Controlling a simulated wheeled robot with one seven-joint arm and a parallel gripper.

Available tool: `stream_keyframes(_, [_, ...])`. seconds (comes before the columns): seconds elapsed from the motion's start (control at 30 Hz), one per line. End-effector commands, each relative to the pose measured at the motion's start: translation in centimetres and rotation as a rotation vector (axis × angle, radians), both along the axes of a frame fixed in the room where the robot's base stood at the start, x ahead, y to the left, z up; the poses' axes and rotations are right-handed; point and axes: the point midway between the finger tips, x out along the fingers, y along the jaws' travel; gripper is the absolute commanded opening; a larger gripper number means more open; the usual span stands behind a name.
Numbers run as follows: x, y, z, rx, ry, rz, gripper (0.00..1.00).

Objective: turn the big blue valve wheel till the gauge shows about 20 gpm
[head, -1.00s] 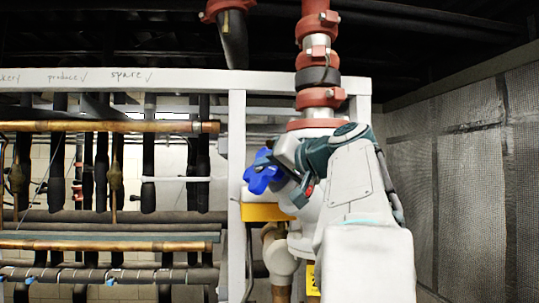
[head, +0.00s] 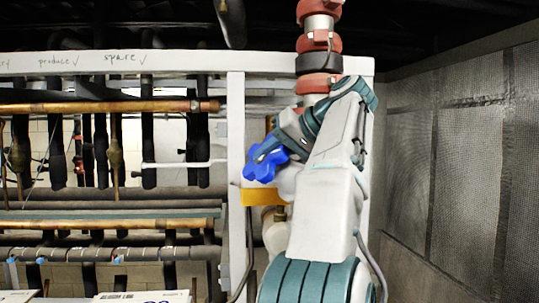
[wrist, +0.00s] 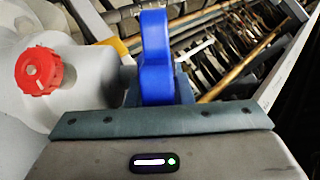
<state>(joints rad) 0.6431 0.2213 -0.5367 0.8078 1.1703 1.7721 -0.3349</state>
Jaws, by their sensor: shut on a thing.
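The big blue valve wheel (head: 265,165) has a lobed rim and sits on the white pipework right of the rack's upright post. It also shows edge-on in the wrist view (wrist: 155,60). My gripper (head: 269,150) reaches it from the upper right and is shut on its rim. In the wrist view the dark fingers (wrist: 160,92) sit on both sides of the blue rim. My arm hides much of the valve body and pipe behind it. I cannot make out a gauge face or a reading in either view.
A red knob (wrist: 39,71) sits on a white body left of the wheel. A yellow part (head: 262,193) lies just below the wheel. The white rack post (head: 236,180) stands close on the left, with copper pipes (head: 110,107) beyond. A mesh wall (head: 455,170) bounds the right.

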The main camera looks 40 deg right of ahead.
Motion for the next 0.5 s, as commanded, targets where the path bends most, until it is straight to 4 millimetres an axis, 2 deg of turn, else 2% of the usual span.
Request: stream_keyframes(0.5, [0.15,-0.20,0.00,0.004,0.094,0.059,0.00])
